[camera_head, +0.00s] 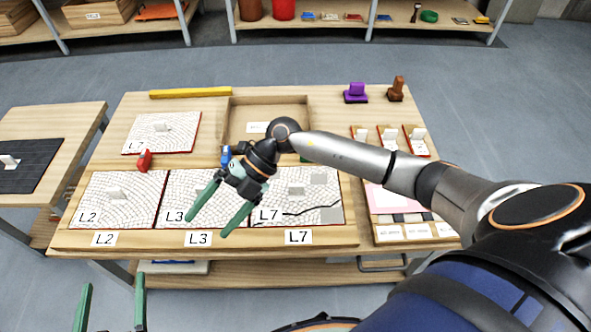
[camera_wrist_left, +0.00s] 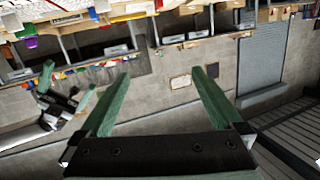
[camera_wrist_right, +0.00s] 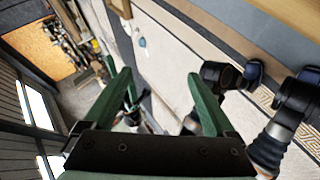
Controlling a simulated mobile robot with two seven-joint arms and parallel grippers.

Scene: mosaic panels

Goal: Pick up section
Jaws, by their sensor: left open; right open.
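Three pale mosaic sections lie in a row on the wooden table, marked L2 (camera_head: 88,205), L3 (camera_head: 212,181) and L7 (camera_head: 308,184). The L7 one has grey patches and a dark crack line. Another section marked L7 (camera_head: 183,143), with red edges and a small upright tab, lies behind at the back left. My right gripper (camera_head: 206,228) is open and empty over the L3 section, partly hiding it. My left gripper (camera_head: 110,293) is open and empty at the lower left, in front of the table. Both wrist views show spread green fingers (camera_wrist_left: 148,82) (camera_wrist_right: 156,78) with nothing between them.
A shallow wooden tray (camera_head: 233,119) stands at the back middle. A yellow bar (camera_head: 190,93), purple block (camera_head: 355,93) and brown stamp (camera_head: 396,89) line the back edge. A red clip (camera_head: 144,160) sits behind the L2 section. A side table (camera_head: 70,123) stands left.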

